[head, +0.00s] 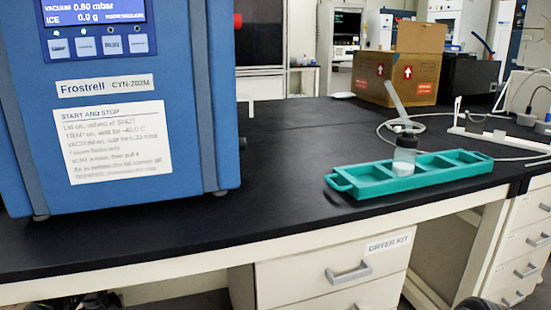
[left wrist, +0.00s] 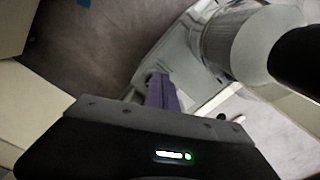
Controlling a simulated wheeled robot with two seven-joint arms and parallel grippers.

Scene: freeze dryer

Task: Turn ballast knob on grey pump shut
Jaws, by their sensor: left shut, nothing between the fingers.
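My left gripper (left wrist: 160,88) shows in the left wrist view as short purple fingers, pressed together with nothing between them. It points down toward a dim area with a brown-grey floor. Pale grey, rounded shapes lie beyond and to the right of the fingers; I cannot tell whether any of them belongs to the grey pump. I cannot make out the ballast knob in either view. In the head view neither gripper shows.
A blue freeze dryer (head: 120,75) stands on the black bench (head: 290,205) at the left. A teal tray (head: 360,188) with a clear bottle (head: 404,158) is at the right. A drawer marked DRYER KIT (head: 325,275) is below. The bench middle is clear.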

